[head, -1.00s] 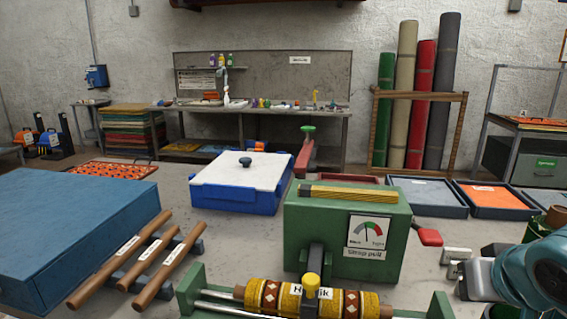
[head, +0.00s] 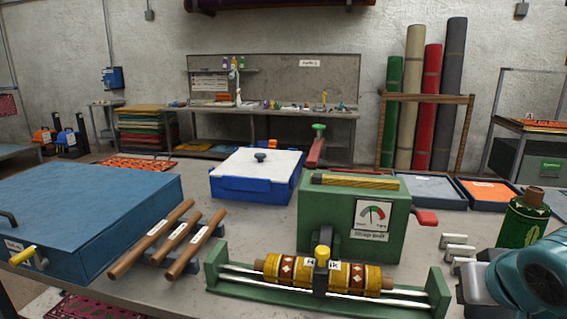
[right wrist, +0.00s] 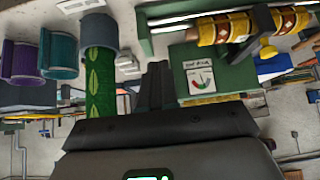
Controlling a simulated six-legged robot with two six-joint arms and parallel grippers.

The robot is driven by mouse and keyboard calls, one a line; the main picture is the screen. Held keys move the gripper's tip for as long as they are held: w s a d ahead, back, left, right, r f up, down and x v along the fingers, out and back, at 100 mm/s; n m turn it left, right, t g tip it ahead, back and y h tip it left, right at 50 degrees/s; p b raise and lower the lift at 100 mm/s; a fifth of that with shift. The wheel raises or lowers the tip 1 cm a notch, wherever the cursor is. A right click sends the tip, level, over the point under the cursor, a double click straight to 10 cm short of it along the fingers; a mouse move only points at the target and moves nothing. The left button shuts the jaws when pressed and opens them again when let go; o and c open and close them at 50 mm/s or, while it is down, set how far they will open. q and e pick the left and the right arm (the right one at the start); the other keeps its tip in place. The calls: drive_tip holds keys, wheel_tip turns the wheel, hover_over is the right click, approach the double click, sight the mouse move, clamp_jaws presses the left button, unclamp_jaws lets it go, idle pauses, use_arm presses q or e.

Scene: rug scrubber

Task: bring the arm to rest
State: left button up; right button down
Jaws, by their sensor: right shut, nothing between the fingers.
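My right arm comes in at the right edge of the head view, with its gripper (head: 472,285) low by the table's right side. In the right wrist view the right gripper (right wrist: 157,72) shows its two dark fingers together, with nothing between them. It is apart from the green gauge box (head: 352,220) and the patterned roller (head: 322,274), which also show in the wrist view. My left gripper is not in view.
Small grey blocks (head: 457,248) lie near the gripper. A blue case (head: 85,215) and wooden rods (head: 165,240) lie left. A blue box with a white lid (head: 255,175) stands farther back.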

drive_tip(key=w+a+f+n+g+y+p, duration=0.15)
drive_tip(key=a+f, duration=0.35)
drive_tip(key=f, duration=0.6)
drive_tip(key=w+a+f+n+g+y+p, duration=0.1)
drive_tip(key=w+a+f+g+y+p, duration=0.1)
drive_tip(key=a+f, duration=0.65)
drive_tip(key=s+a+f+m+g+y+p, duration=0.1)
drive_tip(key=s+a+f+g, duration=0.1)
drive_tip(key=s+f, duration=0.7)
drive_tip(key=s+a+f+m+g+y+p, duration=0.1)
drive_tip(key=s+f+p, duration=0.1)
drive_tip(key=s+f, duration=0.7)
wheel_tip(320, 180, down, 5)
drive_tip(key=shift+s+a+r+g, duration=0.15)
drive_tip(key=shift+s+a+g, duration=0.2)
